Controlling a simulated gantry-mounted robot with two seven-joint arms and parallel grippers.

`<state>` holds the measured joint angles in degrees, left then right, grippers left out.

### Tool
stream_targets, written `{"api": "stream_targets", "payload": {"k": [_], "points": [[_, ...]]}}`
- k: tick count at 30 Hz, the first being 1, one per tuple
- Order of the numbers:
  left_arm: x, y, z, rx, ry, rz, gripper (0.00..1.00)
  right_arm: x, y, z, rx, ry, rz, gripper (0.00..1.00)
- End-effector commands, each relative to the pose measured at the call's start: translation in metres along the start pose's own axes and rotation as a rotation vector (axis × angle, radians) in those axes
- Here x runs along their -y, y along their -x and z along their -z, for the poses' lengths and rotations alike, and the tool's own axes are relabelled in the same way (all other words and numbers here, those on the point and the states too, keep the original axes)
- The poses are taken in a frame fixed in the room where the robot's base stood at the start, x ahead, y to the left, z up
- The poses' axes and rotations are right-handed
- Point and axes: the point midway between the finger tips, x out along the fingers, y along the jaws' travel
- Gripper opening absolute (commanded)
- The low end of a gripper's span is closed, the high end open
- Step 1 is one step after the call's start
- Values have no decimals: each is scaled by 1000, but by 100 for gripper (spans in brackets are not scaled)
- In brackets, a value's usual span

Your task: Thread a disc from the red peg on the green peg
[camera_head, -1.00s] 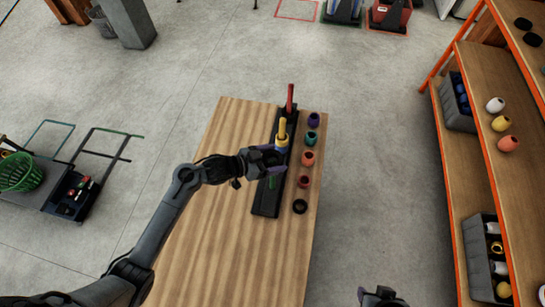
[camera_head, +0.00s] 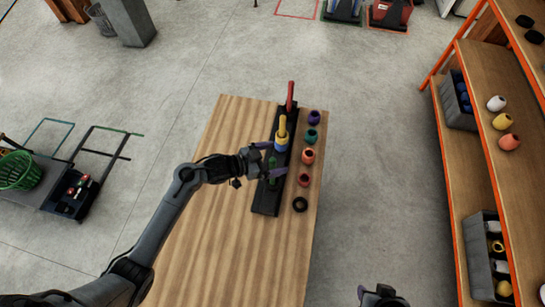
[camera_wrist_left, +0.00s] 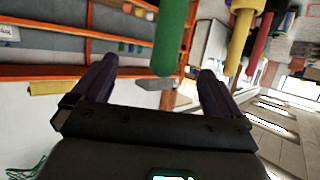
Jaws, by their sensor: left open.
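A long black base (camera_head: 265,203) on the table carries an upright red peg (camera_head: 290,93), a yellow peg (camera_head: 282,125) and a green peg (camera_head: 272,168). A blue and yellow piece (camera_head: 281,142) sits around the lower yellow peg. I see no disc clearly on the red peg. My left gripper (camera_head: 273,159) is open beside the green peg. In the left wrist view, the green peg (camera_wrist_left: 172,38) shows between the spread, empty fingers, and the yellow peg (camera_wrist_left: 238,38) and red peg (camera_wrist_left: 260,40) stand beyond. My right gripper (camera_head: 380,295) shows only partly at the bottom edge.
An orange-framed shelf (camera_head: 480,170) stands at the right. The table's left part is clear apart from my arm.

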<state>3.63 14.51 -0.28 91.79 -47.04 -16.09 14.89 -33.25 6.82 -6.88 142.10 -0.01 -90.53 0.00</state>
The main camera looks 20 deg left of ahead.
Motion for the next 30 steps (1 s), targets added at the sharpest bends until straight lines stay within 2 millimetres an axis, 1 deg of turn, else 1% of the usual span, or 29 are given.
{"api": "stream_targets", "payload": {"k": [5,8,15,21,25,30], "points": [[0,8,-1,0,-1,1,100,0,0,0,-1,0,0,43],[0,20,-1,1,-2,0,100,0,-1,0,-1,0,0,43],[0,61,-2,3,-4,1,100,0,-4,-1,-1,1,-1,43],[0,90,-1,2,-1,0,100,0,-5,-1,-1,1,-1,43],[0,102,-1,1,-1,0,100,0,-6,-2,-1,1,-1,43],[0,108,0,0,0,0,100,0,-6,-2,-1,1,-1,43]]}}
